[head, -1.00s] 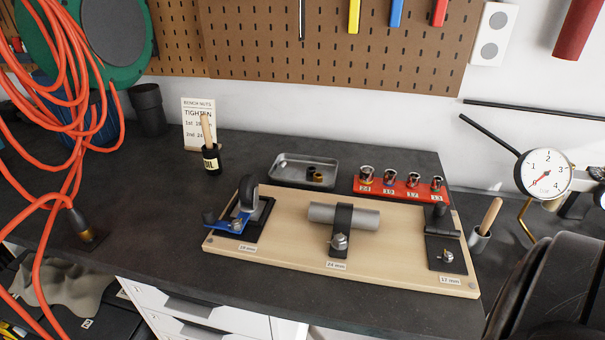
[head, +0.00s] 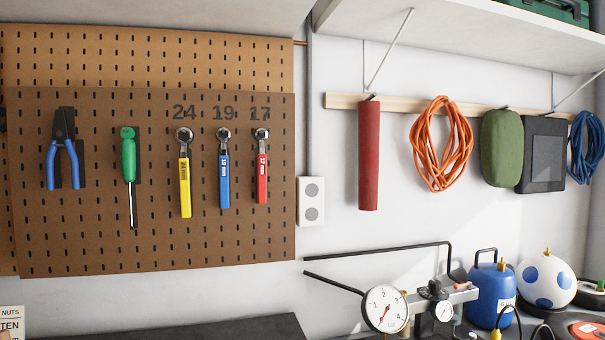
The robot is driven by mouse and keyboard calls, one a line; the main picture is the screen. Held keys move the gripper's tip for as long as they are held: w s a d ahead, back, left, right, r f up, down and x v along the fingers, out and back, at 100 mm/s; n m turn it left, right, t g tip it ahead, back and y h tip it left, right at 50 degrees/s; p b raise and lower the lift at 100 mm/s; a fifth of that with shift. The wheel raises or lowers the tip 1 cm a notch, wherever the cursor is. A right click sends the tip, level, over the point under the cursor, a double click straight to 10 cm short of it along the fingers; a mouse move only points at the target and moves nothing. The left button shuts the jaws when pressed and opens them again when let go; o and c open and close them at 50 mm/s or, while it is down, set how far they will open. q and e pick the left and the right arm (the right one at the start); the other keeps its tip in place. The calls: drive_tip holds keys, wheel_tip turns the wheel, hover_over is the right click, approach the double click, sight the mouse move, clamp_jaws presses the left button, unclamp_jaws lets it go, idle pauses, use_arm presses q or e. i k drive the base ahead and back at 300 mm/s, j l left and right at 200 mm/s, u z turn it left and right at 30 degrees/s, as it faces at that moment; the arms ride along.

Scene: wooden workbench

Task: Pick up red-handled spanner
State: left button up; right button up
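The red-handled spanner (head: 262,167) hangs upright on the brown pegboard, head up, under the printed number 17. A blue-handled spanner (head: 223,170) hangs to its left under 19, and a yellow-handled spanner (head: 184,175) further left under 24. Nothing covers the red spanner. Neither of my grippers shows in the head view.
Pliers (head: 63,150) and a green screwdriver (head: 129,172) hang left on the pegboard (head: 90,240). A white socket box (head: 311,201) is right of the board. A red roll (head: 369,155) and orange cable (head: 441,145) hang further right. A dial gauge (head: 385,309) stands below, and a shelf (head: 470,40) juts out above.

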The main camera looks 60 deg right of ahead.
sight(262, 156)
drive_tip(key=z, duration=1.6)
